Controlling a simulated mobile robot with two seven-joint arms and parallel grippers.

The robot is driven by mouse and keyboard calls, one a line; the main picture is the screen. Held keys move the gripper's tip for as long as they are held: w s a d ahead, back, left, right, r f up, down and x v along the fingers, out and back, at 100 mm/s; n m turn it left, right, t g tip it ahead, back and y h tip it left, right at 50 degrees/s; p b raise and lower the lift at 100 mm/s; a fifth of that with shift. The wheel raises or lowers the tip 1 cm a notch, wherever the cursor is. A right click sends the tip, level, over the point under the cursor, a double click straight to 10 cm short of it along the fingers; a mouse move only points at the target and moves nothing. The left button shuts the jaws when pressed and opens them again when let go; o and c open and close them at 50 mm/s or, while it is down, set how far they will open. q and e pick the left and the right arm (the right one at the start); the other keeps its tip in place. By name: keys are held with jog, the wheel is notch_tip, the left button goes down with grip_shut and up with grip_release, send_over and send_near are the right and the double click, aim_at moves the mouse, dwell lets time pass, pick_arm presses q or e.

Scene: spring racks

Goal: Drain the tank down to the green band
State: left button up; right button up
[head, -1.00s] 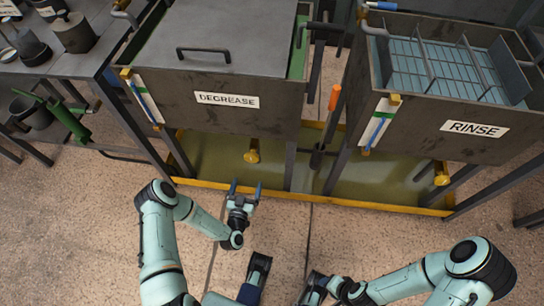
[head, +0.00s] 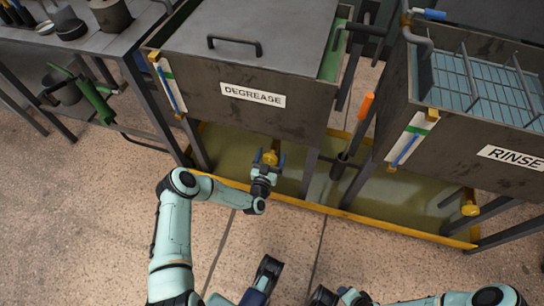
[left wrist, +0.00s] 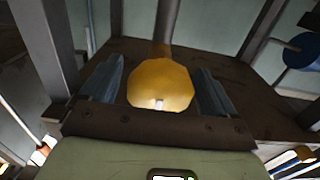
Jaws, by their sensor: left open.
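The DEGREASE tank (head: 205,85) has a lid with a handle on top. Its sight gauge (head: 168,85) at the left corner has a green band, and the blue column reaches above the band. A yellow drain knob (head: 270,158) hangs below this tank. My left gripper (head: 268,161) is open at the knob, with a finger on each side. In the left wrist view the knob (left wrist: 160,83) sits between the two open fingers (left wrist: 158,88); contact is unclear. My right arm enters at the lower right; its gripper (head: 322,297) is cut off at the bottom edge and its jaws cannot be made out.
The RINSE tank (head: 460,150) stands at right with its own gauge (head: 408,140) and yellow knob (head: 470,209). A yellow-edged catch tray (head: 350,216) lies under both tanks. An orange-handled tool (head: 366,106) stands between them. A workbench (head: 105,48) is at left.

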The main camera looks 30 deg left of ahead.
pick_arm(q)
jog(key=shift+w, duration=0.3)
pick_arm(e)
jog(key=shift+w+f, duration=0.1)
pick_arm(q)
jog(key=c, duration=1)
jog(key=n, duration=0.4)
jog(key=shift+n+b, duration=0.3)
jog(key=shift+n, duration=2.1)
pick_arm(e)
jog(key=shift+w+d+f+t, duration=0.15)
jog(key=shift+w+d+f, duration=0.15)
jog(key=shift+w, duration=0.15)
jog(key=shift+w+d+f+t, duration=0.15)
jog(key=shift+w+d+f, duration=0.1)
jog(key=shift+w, duration=0.15)
